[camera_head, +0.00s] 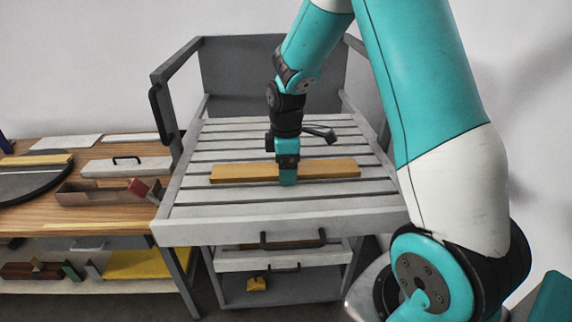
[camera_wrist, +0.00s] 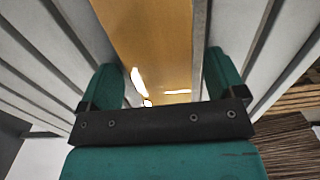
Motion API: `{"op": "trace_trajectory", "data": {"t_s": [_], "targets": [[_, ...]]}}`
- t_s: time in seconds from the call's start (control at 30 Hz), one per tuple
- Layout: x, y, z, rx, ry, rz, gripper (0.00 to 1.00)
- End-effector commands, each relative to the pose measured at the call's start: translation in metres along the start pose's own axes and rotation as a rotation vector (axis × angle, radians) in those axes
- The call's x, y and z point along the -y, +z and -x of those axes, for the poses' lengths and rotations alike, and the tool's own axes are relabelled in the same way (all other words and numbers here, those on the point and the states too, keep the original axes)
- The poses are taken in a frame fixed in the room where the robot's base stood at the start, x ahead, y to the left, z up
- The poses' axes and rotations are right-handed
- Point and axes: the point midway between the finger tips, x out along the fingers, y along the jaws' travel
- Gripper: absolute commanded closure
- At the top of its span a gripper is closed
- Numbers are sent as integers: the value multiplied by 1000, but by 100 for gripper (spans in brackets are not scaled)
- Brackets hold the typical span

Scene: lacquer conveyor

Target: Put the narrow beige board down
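The narrow beige board (camera_head: 237,173) lies crosswise on the slatted grey top (camera_head: 240,212) of the cart. It looks flat on the slats, and I see no clear gap under it. My gripper (camera_head: 288,180) points down at the board's middle. In the wrist view, the board (camera_wrist: 150,40) runs between the two teal fingers of my gripper (camera_wrist: 163,82). The left finger is close along its edge. A thin grey strip shows between the board and the right finger, so the fingers look open around it. The fingertips' lower ends are hidden.
The cart has raised side rails and a tall back panel (camera_head: 270,75). Slats in front of the board are bare.

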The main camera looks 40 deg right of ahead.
Motion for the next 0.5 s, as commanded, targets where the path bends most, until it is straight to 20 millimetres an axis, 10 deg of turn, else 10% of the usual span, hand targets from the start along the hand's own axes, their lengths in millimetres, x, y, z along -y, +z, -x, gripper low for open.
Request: {"op": "trace_trajectory", "data": {"t_s": [0.5], "targets": [[-2, -1, 46, -3, 7, 0, 11]]}}
